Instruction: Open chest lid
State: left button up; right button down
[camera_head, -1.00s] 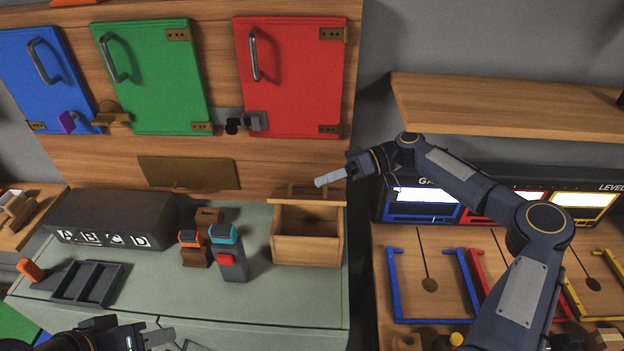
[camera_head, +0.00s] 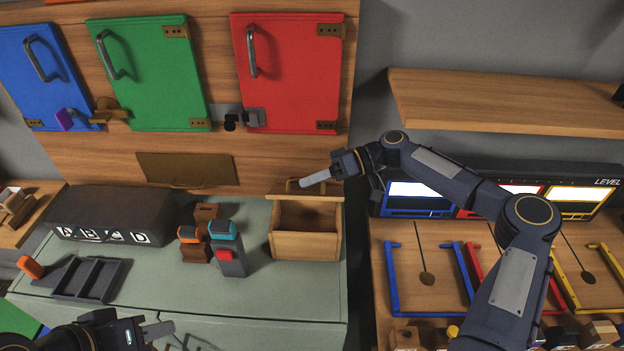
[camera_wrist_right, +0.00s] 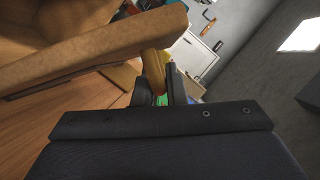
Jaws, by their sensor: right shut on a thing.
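A small wooden chest (camera_head: 305,247) stands on the grey-green worktop. Its lid (camera_head: 277,191) is raised at the back and its hollow inside shows. My right gripper (camera_head: 314,180) is at the lid's upper edge, shut on the lid's wooden handle (camera_head: 290,186). In the right wrist view my right gripper's dark fingers (camera_wrist_right: 158,88) are at a wooden piece, the lid handle (camera_wrist_right: 153,66), below the broad wooden lid edge (camera_wrist_right: 95,52). My left gripper (camera_head: 155,333) is low at the left, away from the chest; its jaw opening is unclear.
An orange-topped block (camera_head: 190,236) and a teal-topped grey block (camera_head: 228,250) stand left of the chest. A dark lettered box (camera_head: 110,215) is further left. Red (camera_head: 290,75), green (camera_head: 150,75) and blue (camera_head: 42,80) doors hang behind. A wooden shelf (camera_head: 500,105) juts out right.

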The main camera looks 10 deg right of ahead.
aim_at(313, 188)
jog(key=shift+w+d+r+m+g+y, duration=0.2)
jog(key=shift+w+r+m, duration=0.3)
jog(key=shift+w, duration=0.25)
jog(key=shift+w+d+r+m+g+y, duration=0.1)
jog(key=shift+w+r+m+g, duration=0.1)
jog(key=shift+w+r+m, duration=0.35)
jog(key=shift+w+f, duration=0.1)
jog(key=shift+f, duration=0.05)
jog(key=c, duration=1.5)
grip_release()
jog(key=shift+d, duration=0.1)
jog(key=b+v, duration=0.2)
jog(key=v, duration=0.5)
jog(key=shift+d, duration=0.3)
